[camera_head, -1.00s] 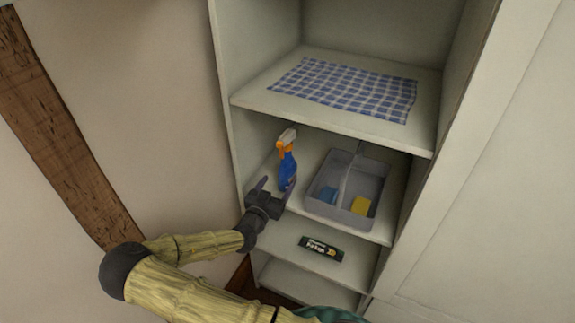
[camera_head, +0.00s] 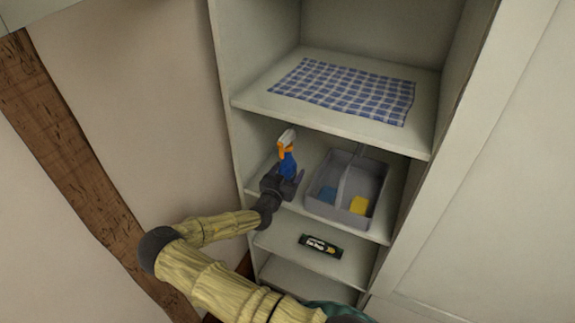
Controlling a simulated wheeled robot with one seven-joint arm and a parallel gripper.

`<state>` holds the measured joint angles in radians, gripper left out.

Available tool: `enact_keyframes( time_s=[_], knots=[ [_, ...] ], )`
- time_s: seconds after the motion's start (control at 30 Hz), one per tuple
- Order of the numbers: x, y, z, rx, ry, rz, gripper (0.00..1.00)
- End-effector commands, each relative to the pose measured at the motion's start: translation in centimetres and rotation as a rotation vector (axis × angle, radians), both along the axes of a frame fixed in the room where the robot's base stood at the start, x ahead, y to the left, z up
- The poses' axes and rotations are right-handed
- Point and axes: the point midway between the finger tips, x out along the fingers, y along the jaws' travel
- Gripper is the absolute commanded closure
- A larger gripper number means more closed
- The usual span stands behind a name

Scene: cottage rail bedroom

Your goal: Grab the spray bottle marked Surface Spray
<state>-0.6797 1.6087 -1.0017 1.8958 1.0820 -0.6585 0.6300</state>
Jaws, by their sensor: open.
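A blue spray bottle (camera_head: 287,166) with an orange and white trigger head stands upright on the middle shelf, near its left side. Its label is too small to read. My gripper (camera_head: 285,178) is open at the front of this shelf, right at the bottle. The gripper hides the lower part of the bottle. One dark finger shows to the right of the bottle. I cannot tell whether the fingers touch it.
A grey divided caddy (camera_head: 373,183) with a blue item and a yellow sponge (camera_head: 358,206) stands close right of the bottle. A checked cloth (camera_head: 345,90) lies on the shelf above. A black packet (camera_head: 320,246) lies on the shelf below. The cabinet's left wall is near.

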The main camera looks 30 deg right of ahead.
Motion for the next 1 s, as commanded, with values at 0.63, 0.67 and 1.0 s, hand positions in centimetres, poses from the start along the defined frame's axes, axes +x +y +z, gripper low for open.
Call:
enact_keyframes(
  time_s=[0.63,0.67,1.0],
  knots=[
    [0.2,-0.07,-0.05,0.001,0.001,0.002,0.44],
    [0.2,-0.07,-0.05,0.001,0.001,0.002,0.5],
    [0.23,-0.08,0.1,-0.001,-0.002,0.002,0.95]
  ],
)
